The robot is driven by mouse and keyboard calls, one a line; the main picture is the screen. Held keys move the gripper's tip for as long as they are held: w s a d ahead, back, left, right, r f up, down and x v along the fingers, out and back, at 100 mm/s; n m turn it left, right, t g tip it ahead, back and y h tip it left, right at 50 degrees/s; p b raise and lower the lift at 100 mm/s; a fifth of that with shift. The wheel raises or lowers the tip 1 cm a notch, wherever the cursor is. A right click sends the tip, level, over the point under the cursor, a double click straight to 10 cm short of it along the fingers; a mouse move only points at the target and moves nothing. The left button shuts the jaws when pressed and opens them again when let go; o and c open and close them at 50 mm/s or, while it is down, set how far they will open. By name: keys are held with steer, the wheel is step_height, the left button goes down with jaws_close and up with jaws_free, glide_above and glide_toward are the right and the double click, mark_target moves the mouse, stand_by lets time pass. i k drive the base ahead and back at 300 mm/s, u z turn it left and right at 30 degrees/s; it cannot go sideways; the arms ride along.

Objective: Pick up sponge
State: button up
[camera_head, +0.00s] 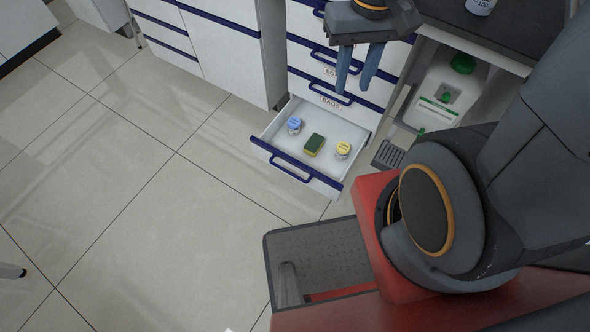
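The sponge (314,145), dark green on top with a yellow side, lies in the open bottom drawer (284,130) between two small jars. My gripper (354,91) has two blue fingers pointing down. They are apart with a gap between them, and nothing shows in the gap. In the picture the gripper is above and to the right of the sponge, in front of the drawer fronts, and not touching the sponge.
A blue-lidded jar (294,126) and a yellow-lidded jar (343,149) flank the sponge in the drawer. A white canister with a green cap (448,88) stands right of the drawers, under the dark worktop (505,32). The tiled floor (130,190) at left is clear.

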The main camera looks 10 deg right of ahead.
mark_target(312, 146)
steer(key=z, duration=1.6)
steer(key=k, duration=1)
steer(key=u, duration=0.45)
